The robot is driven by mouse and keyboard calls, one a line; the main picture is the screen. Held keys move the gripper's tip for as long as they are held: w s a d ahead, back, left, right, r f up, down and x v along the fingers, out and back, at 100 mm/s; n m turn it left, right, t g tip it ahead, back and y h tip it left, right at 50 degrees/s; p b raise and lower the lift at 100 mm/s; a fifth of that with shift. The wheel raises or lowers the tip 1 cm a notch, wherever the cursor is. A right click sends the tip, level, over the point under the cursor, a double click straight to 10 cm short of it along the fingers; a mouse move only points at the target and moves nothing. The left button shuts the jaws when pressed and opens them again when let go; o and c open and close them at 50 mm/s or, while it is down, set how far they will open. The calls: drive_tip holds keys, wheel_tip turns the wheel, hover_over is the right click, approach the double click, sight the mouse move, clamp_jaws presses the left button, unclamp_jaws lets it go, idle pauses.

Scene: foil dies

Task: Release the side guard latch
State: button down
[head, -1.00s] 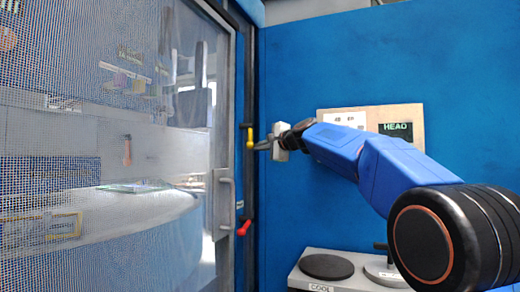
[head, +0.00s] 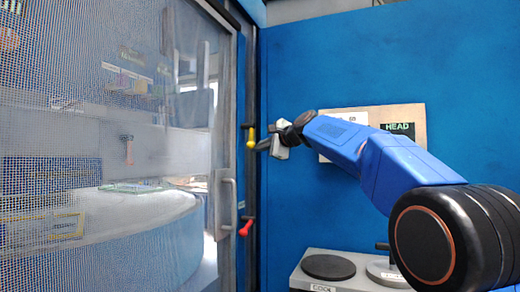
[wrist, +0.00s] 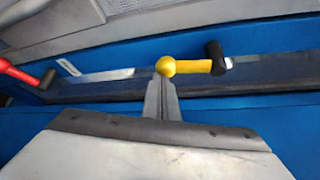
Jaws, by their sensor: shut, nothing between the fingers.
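A yellow lever (head: 251,138) hangs down from a black pivot on the dark post beside the mesh door. A red lever (head: 244,228) sits lower on the same post, tilted down to the left. No readable label shows which is the side guard latch. My gripper (head: 261,145) is shut and empty, its tip at the yellow lever's lower end. In the wrist view, the shut fingers (wrist: 161,85) reach the yellow knob (wrist: 166,66); I cannot tell whether they touch. The red lever (wrist: 17,72) is at the far left there.
The mesh door (head: 120,170) with a grey handle (head: 228,203) fills the left. A blue wall (head: 350,60) stands behind my arm with a board (head: 415,115) mounted on it.

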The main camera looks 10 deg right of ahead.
sight(251, 133)
drive_tip(key=s+a+r+m+g, duration=0.1)
drive_tip(key=m, duration=0.1)
drive_tip(key=s+a+r+m+g+y, duration=0.1)
drive_tip(key=s+m+g, duration=0.1)
drive_tip(key=s+a+r+m+g, duration=0.1)
drive_tip(key=s+m+g, duration=0.1)
drive_tip(key=shift+a+r+y, duration=0.2)
drive_tip(key=shift+a+y, duration=0.05)
drive_tip(key=shift+y, duration=0.15)
drive_tip(key=shift+s+a+r, duration=0.25)
drive_tip(key=shift+s+r, duration=0.05)
drive_tip(key=shift+r, duration=0.5)
